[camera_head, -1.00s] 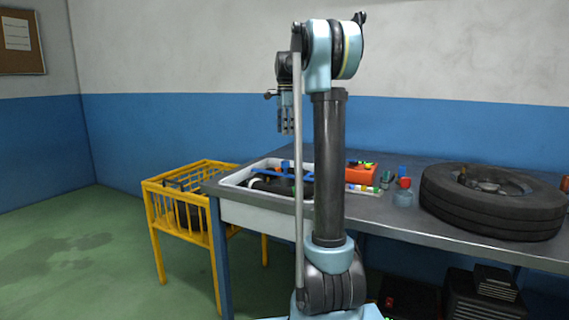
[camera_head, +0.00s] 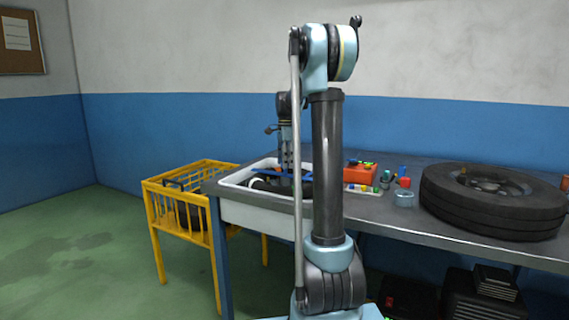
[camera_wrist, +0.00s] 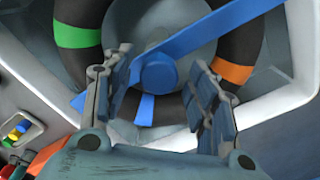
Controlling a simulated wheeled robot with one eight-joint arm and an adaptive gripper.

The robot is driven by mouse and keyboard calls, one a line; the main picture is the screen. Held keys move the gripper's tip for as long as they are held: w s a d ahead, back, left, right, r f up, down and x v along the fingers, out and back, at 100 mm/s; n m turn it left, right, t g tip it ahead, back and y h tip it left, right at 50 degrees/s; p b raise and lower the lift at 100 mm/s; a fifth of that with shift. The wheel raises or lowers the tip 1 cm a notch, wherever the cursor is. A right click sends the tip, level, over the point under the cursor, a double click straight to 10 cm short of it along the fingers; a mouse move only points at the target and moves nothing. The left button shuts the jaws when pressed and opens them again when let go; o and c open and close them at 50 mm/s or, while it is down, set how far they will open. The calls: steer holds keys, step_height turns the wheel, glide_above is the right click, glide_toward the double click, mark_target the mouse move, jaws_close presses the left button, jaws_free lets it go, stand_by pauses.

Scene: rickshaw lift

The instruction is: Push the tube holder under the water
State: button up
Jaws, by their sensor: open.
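The blue tube holder (camera_wrist: 155,73), a bar with a round hub, lies across the black inner tube (camera_wrist: 243,42) in the wrist view. The tube carries green, orange and blue bands. Both are in the white basin (camera_head: 250,206), where a bit of the blue holder (camera_head: 263,171) shows in the head view. My gripper (camera_wrist: 160,68) is open, with its fingers on either side of the hub. I cannot tell if they touch it. In the head view my gripper (camera_head: 287,165) points down over the basin, and the arm hides part of it.
The basin is set in a metal bench (camera_head: 440,231). An orange box (camera_head: 361,174), small parts and a glass jar (camera_head: 404,199) are right of the basin. A large tyre (camera_head: 492,209) lies further right. A yellow basket stand (camera_head: 160,188) is at left.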

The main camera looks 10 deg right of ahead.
mark_target(285, 174)
jaws_close()
step_height(285, 174, down, 8)
steer(key=shift+r, duration=0.1)
steer(key=shift+s+f, duration=0.1)
steer(key=shift+f, duration=0.2)
stand_by(0.3)
steer(key=shift+c, duration=2.1)
jaws_free()
steer(key=o, duration=0.4)
steer(key=shift+f, duration=0.25)
steer(key=shift+r, duration=0.15)
